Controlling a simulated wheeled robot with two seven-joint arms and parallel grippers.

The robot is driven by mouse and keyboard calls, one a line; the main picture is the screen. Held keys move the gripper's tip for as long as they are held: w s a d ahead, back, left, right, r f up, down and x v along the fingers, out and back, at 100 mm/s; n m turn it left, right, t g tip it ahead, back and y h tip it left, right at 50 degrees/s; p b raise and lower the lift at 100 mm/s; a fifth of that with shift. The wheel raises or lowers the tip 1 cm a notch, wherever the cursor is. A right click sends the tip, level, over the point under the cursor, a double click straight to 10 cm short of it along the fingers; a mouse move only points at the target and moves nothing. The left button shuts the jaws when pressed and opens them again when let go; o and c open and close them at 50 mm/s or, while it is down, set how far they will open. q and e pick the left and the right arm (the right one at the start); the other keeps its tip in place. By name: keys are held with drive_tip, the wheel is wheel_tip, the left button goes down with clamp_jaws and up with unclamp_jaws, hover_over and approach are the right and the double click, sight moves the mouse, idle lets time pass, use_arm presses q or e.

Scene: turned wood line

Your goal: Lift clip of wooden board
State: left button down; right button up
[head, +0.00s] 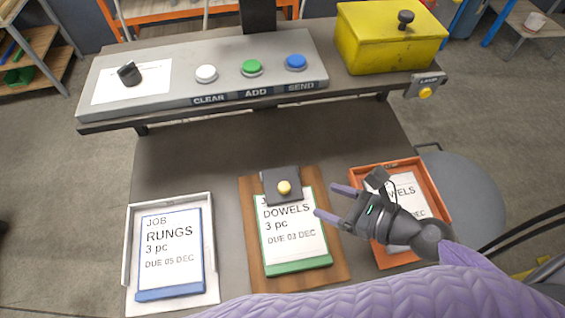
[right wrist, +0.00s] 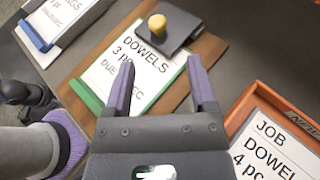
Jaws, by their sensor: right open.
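The wooden board (head: 335,262) lies on the table in the middle and carries a green-edged card (head: 295,235) reading DOWELS 3 pc. The dark clip (head: 270,176) with a yellow knob sits at the board's far end, over the card's top edge. The clip also shows in the right wrist view (right wrist: 182,30), knob up. My right gripper (head: 332,200) is open and empty, just right of the board's card and nearer than the clip, apart from it. Its fingers (right wrist: 160,66) point towards the clip in the right wrist view. My left gripper is out of the head view.
A white tray (head: 127,245) with a RUNGS card is at left. An orange tray (head: 432,190) with another card lies under my right arm. Behind stands a raised console (head: 225,75) with CLEAR, ADD and SEND buttons, beside a yellow box (head: 385,45).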

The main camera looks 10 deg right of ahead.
sight(284, 185)
drive_tip(key=x, duration=0.9)
drive_tip(key=shift+a, duration=0.25)
drive_tip(key=shift+s, duration=0.1)
clamp_jaws()
idle(0.9)
